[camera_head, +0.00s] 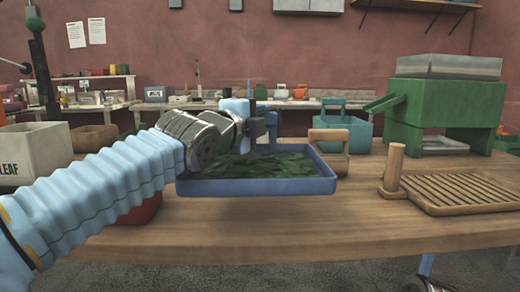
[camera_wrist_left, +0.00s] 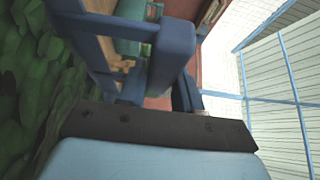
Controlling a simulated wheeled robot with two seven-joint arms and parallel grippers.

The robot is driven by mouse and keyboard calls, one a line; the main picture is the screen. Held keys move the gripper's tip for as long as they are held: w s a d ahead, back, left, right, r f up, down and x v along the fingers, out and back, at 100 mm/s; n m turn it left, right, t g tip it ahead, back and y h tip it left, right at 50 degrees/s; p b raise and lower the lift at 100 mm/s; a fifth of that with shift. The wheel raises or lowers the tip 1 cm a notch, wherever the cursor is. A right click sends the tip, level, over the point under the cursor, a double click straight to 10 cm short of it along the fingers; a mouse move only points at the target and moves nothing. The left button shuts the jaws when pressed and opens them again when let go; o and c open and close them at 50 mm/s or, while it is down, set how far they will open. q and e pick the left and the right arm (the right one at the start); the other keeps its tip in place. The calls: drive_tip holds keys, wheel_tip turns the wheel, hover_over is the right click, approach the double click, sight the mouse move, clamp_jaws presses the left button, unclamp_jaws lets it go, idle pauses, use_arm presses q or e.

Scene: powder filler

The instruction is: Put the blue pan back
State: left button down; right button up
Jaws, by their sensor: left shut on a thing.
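The blue pan (camera_head: 258,188) is a shallow rectangular tray filled with dark green leaves (camera_head: 255,164), at the middle of the wooden table (camera_head: 300,232) in the head view. My left gripper (camera_head: 264,122) is above the pan's back part, shut on its upright blue handle (camera_head: 272,128). In the left wrist view the blue handle (camera_wrist_left: 172,52) is close in front of the gripper, with the leaves (camera_wrist_left: 32,85) at the left. The pan looks level; I cannot tell if it touches the table. My right gripper is not in view.
A wooden handled piece (camera_head: 330,136) is close to the pan's right back corner. A teal basket (camera_head: 345,126), a green machine with a grey hopper (camera_head: 440,104) and a slatted wooden board (camera_head: 462,190) stand to the right. A red bowl (camera_head: 142,209) is partly behind my arm.

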sight(242, 162)
use_arm(q)
drive_tip(key=w+f, duration=0.1)
drive_tip(key=f, duration=0.1)
drive_tip(key=w+f, duration=0.1)
drive_tip(key=f, duration=0.1)
drive_tip(key=w+f+b, duration=0.1)
drive_tip(key=f, duration=0.1)
drive_tip(key=shift+w+d+f, duration=0.15)
drive_tip(key=shift+f, duration=0.55)
drive_tip(key=c, duration=0.8)
unclamp_jaws()
drive_tip(key=b+v, duration=0.2)
drive_tip(key=v, duration=0.5)
drive_tip(key=shift+b, duration=0.4)
drive_tip(key=shift+s+a, duration=0.2)
drive_tip(key=shift+s, duration=0.05)
